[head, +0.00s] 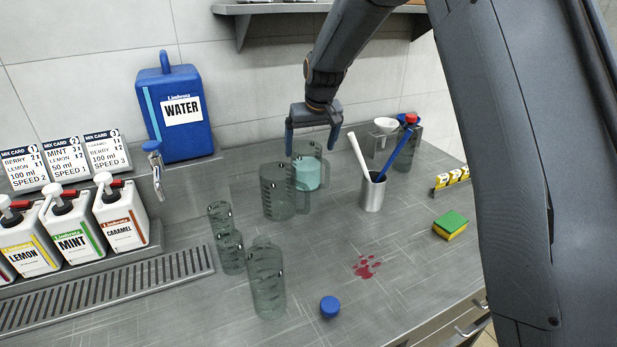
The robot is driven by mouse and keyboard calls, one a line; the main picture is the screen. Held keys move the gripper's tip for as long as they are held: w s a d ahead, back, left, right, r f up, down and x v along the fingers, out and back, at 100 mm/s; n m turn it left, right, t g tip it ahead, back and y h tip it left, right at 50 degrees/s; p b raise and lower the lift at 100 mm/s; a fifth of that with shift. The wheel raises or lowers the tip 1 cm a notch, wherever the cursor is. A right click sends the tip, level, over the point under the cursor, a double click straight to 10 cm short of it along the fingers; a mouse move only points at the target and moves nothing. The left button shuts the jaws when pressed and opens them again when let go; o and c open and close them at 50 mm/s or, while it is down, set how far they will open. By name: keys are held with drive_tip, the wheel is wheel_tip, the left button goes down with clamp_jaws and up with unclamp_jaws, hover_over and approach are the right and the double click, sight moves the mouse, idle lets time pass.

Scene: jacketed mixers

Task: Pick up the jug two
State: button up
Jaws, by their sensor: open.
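Two clear measuring jugs with handles stand upright near the middle of the counter. The front jug (277,197) looks empty. The rear jug (309,174) holds pale teal liquid and is partly hidden behind the front one. I see no number on either, so I cannot tell which is jug two. My gripper (313,143) points down with its fingers apart and nothing between them. In the picture it is above the rear jug, its fingertips near that jug's rim. I cannot tell the exact depth or any contact.
A steel holder (372,192) with a white stick and a blue tool stands right of the jugs. Clear containers (267,282) stand front left. A blue cap (330,306), red spill (367,266) and sponge (451,225) lie on the counter (405,265). A water tank (176,112) is at back left.

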sight(312, 170)
drive_tip(key=shift+p+x, duration=1.2)
drive_tip(key=shift+x, duration=2.8)
drive_tip(key=shift+a, duration=0.2)
drive_tip(key=shift+r, duration=0.1)
drive_tip(key=c, duration=1.2)
